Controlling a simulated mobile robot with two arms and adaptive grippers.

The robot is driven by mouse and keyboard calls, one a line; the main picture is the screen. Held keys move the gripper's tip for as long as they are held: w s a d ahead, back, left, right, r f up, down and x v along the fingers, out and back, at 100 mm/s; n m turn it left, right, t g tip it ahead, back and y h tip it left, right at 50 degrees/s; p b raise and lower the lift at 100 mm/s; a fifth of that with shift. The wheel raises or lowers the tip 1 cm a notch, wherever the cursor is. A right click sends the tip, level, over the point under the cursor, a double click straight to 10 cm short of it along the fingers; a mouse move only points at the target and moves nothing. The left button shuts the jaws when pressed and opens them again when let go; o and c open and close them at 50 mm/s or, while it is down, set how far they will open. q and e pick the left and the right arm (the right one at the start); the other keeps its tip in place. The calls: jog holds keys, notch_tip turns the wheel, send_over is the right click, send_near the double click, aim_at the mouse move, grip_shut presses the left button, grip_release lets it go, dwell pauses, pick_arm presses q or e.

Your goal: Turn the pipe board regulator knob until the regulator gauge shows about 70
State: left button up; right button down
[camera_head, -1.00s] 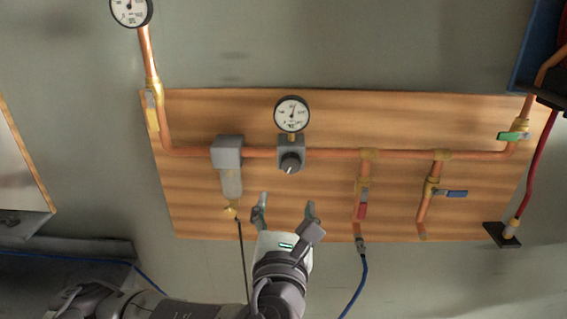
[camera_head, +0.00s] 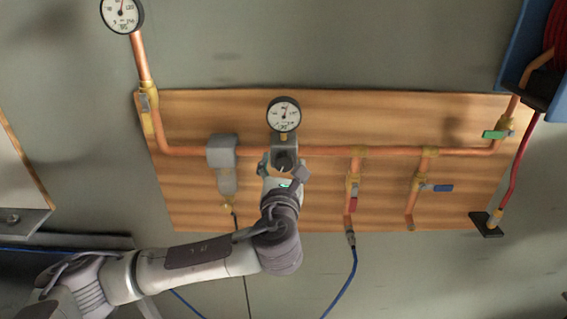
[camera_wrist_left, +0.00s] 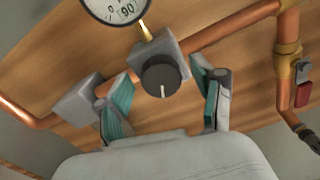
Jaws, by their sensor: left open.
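The regulator knob (camera_head: 284,162) is a dark round knob on a grey regulator block on the wooden pipe board (camera_head: 450,115). In the left wrist view the knob (camera_wrist_left: 161,76) shows a white mark pointing down in the picture. The regulator gauge (camera_head: 284,114) sits just above it; its needle is too small to read surely, and the wrist view cuts off its top (camera_wrist_left: 117,8). My left gripper (camera_head: 281,160) is open in front of the knob. In the wrist view its fingers (camera_wrist_left: 164,85) stand on either side of the knob, with gaps visible. My right gripper is not in view.
A grey filter unit (camera_head: 222,152) is left of the regulator. Copper pipe (camera_head: 325,150) runs across the board. A red-handled valve (camera_head: 353,190), a blue-handled valve (camera_head: 437,188) and a green-handled valve (camera_head: 496,134) are to the right. Another gauge (camera_head: 122,12) is at upper left.

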pick_arm(q)
jog(key=c, duration=1.2)
jog(key=shift+o, duration=0.2)
jog(key=shift+f+n, duration=0.15)
jog(key=shift+n, duration=0.25)
jog(key=n+b, duration=0.2)
jog(key=n, duration=0.1)
jog(key=shift+n, duration=0.3)
jog(key=shift+n+b, duration=0.9)
jog(key=shift+n, duration=1.4)
